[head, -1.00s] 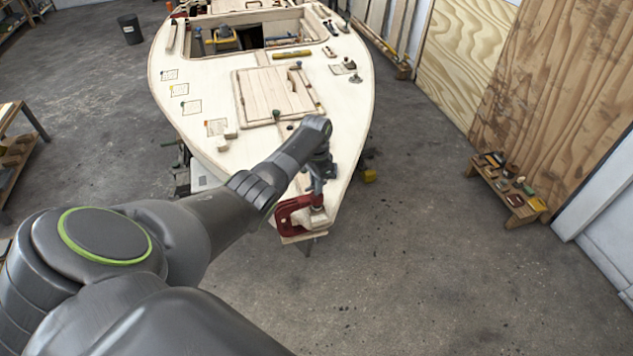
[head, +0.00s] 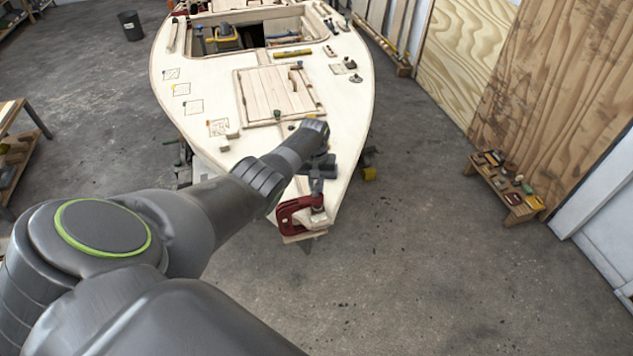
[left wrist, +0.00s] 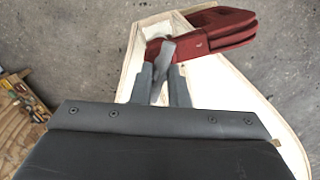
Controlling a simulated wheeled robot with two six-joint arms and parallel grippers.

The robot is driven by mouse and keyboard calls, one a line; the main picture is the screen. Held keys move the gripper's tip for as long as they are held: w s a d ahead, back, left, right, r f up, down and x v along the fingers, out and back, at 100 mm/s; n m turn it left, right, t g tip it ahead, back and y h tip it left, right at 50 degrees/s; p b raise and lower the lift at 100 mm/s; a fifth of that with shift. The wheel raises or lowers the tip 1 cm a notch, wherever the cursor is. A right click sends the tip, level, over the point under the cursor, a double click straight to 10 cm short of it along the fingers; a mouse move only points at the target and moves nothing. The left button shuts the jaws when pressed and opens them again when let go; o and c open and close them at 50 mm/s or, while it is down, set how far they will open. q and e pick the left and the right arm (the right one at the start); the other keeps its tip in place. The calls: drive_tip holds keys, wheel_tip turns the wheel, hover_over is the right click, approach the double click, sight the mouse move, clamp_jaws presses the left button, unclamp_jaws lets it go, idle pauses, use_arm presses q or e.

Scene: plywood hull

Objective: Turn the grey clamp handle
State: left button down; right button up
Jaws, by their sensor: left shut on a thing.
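A dark red clamp (head: 286,214) sits on the pointed bow tip of the plywood hull (head: 200,135). It also shows at the top of the left wrist view (left wrist: 215,28). Its grey handle (left wrist: 165,55) is a flat bar that stands between the two fingers of my left gripper (left wrist: 162,84). My left gripper (head: 317,184) is shut on this handle, just above the clamp. In the head view the gripper mostly hides the handle. My right gripper is in neither view.
Small blocks and knobs lie on the deck around a hatch panel (head: 270,95). A low wooden bench (head: 505,190) with small items stands on the right. The concrete floor around the bow is clear.

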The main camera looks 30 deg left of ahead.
use_arm(q)
drive_tip(key=n, duration=0.6)
drive_tip(key=shift+s+f, duration=0.1)
drive_tip(key=shift+s, duration=0.05)
drive_tip(key=n, duration=0.6)
drive_tip(key=shift+n, duration=0.4)
drive_tip(key=n, duration=0.5)
drive_tip(key=shift+s, duration=0.15)
drive_tip(key=shift+n+t, duration=0.3)
drive_tip(key=shift+n, duration=2.2)
drive_tip(key=shift+s+f, duration=0.1)
drive_tip(key=c, duration=1.4)
unclamp_jaws()
drive_tip(key=shift+a, duration=0.1)
drive_tip(key=shift+o, duration=0.2)
drive_tip(key=shift+w+r, duration=0.2)
